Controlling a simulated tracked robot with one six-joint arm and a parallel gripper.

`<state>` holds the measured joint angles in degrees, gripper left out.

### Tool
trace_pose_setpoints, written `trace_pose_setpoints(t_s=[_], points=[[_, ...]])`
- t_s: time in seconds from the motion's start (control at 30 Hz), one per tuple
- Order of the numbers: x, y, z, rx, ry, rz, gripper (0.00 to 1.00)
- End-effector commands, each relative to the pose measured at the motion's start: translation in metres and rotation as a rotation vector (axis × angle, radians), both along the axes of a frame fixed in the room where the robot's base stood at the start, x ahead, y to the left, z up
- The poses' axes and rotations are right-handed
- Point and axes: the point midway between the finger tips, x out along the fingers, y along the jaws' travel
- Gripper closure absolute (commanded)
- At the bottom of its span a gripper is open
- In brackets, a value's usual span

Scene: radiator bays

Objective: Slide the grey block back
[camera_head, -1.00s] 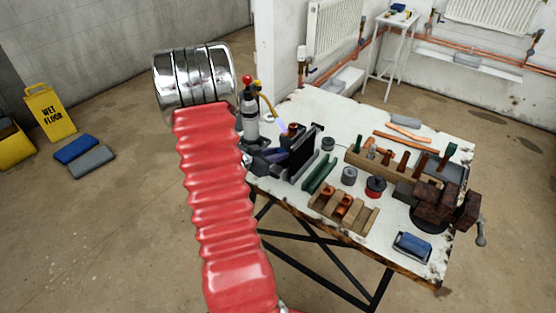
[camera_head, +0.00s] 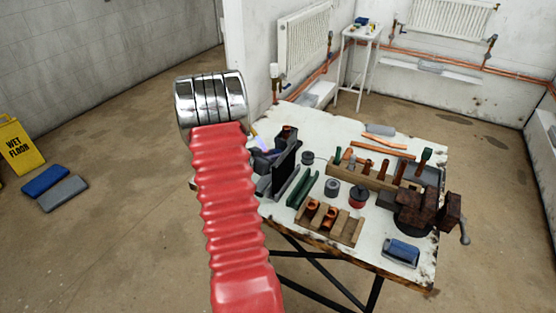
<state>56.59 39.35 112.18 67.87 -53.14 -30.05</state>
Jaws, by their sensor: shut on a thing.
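A small flat grey block (camera_head: 380,130) lies at the back edge of the white worktable (camera_head: 405,275). Another grey block (camera_head: 62,194) lies on the floor at the left, against a blue block (camera_head: 45,180). I cannot tell from this view which one the task means. My red-sleeved arm with its chrome joint rises through the middle left. My gripper is hidden behind it, so its jaws and whatever is between them do not show.
The table holds a black upright plate (camera_head: 286,166), a wooden rack (camera_head: 374,174), a slotted wooden holder (camera_head: 326,221), a dark vice (camera_head: 430,208) and a blue-topped block (camera_head: 402,252). A yellow wet-floor sign (camera_head: 18,146) stands left.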

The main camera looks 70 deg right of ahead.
Motion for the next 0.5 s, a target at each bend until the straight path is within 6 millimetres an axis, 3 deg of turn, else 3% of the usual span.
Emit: trace_pose_setpoints(t_s=[0.03,0.37,0.4,0.5], points=[[0.0091,-0.0033,0.0018,-0.003,-0.003,0.019,1.00],[0.0088,-0.0046,0.0023,-0.004,-0.003,0.020,1.00],[0.0087,-0.0046,0.0024,-0.004,-0.003,0.019,0.76],[0.0080,-0.0043,0.0024,-0.004,-0.002,0.018,0.69]])
